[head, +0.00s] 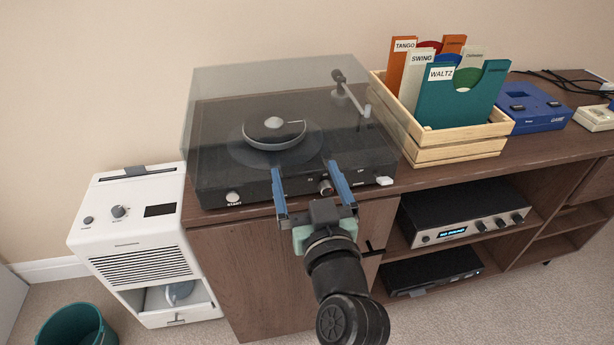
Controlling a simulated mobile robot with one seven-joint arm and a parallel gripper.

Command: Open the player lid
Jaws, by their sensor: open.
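The record player (250,190) is a dark box on top of the brown cabinet, with a platter, a tonearm and front controls. Its lid (265,82) is a clear, smoky cover that appears shut over the platter and tonearm. My gripper (305,169) is at the player's front side, its two blue fingers spread apart and pointing toward the player. Nothing shows between the fingers except the player's front and a red-tipped knob. Whether the fingers touch the lid's front edge cannot be told.
A wooden crate (455,146) of record sleeves stands close to the player's right side. A blue game console (535,109) is farther right. A silver receiver (465,215) sits on the shelf below. A white appliance (140,240) and a green bin (78,328) stand on the floor at left.

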